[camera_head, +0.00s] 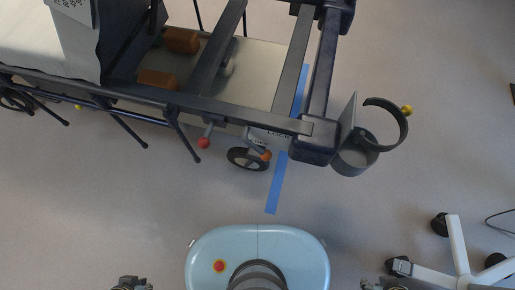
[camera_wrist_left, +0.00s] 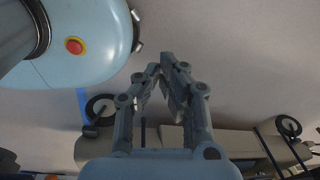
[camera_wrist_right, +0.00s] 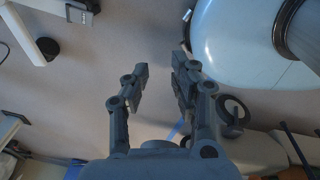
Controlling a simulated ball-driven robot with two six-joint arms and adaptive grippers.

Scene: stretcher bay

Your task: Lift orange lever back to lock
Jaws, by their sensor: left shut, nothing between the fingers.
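The orange lever (camera_head: 266,155) is a small orange-tipped handle beside the stretcher's caster wheel (camera_head: 248,159), under the near frame rail. A pale plate with lettering (camera_head: 268,137) sits just above it; part of the text is hidden. My left gripper (camera_head: 132,284) is at the bottom left edge of the head view, well away from the lever. In the left wrist view its fingertips (camera_wrist_left: 162,68) meet with nothing between them. My right gripper (camera_head: 385,286) is at the bottom edge, also away from the lever. In the right wrist view its fingers (camera_wrist_right: 160,66) are apart and empty.
A red knob (camera_head: 204,143) hangs left of the lever. A grey ring holder (camera_head: 386,124) with a yellow knob sticks out from the stretcher's right end. Blue tape (camera_head: 275,190) marks the floor. A white wheeled base (camera_head: 460,250) stands at right. Floor between my base and the stretcher is clear.

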